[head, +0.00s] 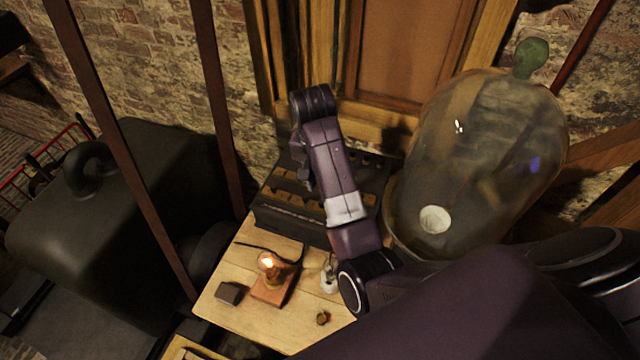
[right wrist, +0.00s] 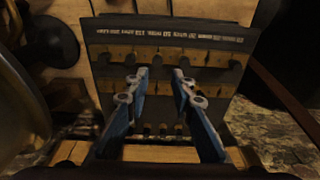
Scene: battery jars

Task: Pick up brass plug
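A small brass-coloured piece (head: 322,317), which looks like the brass plug, lies on the wooden table near its front edge. It is too small to make out in detail. My right gripper (right wrist: 160,78) is open and empty in the right wrist view. Its two fingers point at the dark box with wooden bars (right wrist: 220,38), which has a row of lettering and several dark knobs. In the head view my right arm reaches over this box (head: 290,222) and hides part of it; the fingertips are not clear there. My left gripper is not in view.
A lit bulb on a wooden block (head: 270,290), a small dark block (head: 230,293) and a small glass item (head: 329,275) stand on the table (head: 225,315). A large glass jar (head: 480,160) stands right of my arm. Dark posts rise at the left.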

